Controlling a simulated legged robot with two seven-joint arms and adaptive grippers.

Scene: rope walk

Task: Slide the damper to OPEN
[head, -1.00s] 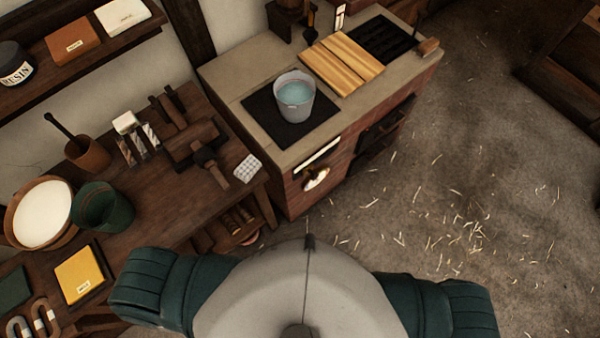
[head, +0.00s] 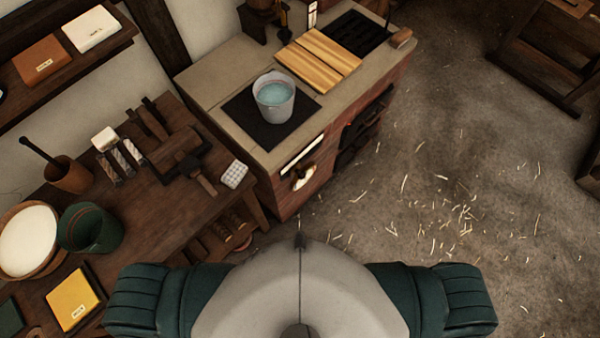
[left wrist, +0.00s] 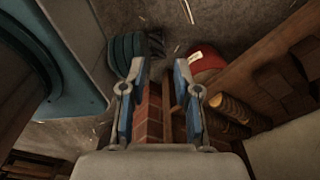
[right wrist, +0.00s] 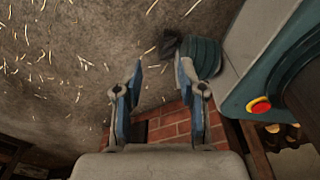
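The brick stove (head: 290,187) stands ahead, its front facing right and toward me. A pale strip (head: 302,155) runs along the upper front edge, with a round knob on a pale plate (head: 303,176) just below it. I cannot read any marking, nor tell for sure which part is the damper. My left gripper (left wrist: 159,65) is open and empty in the left wrist view, with brick beyond its fingers. My right gripper (right wrist: 158,66) is open and empty in the right wrist view, above floor and brick. Neither gripper shows in the head view.
A pail of bluish liquid (head: 274,96) stands on the dark stove plate, with a slatted wooden board (head: 318,60) behind. A cluttered workbench (head: 150,212) adjoins on the left. Straw-strewn floor (head: 420,180) is open to the right; dark wooden furniture (head: 540,60) stands farther right.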

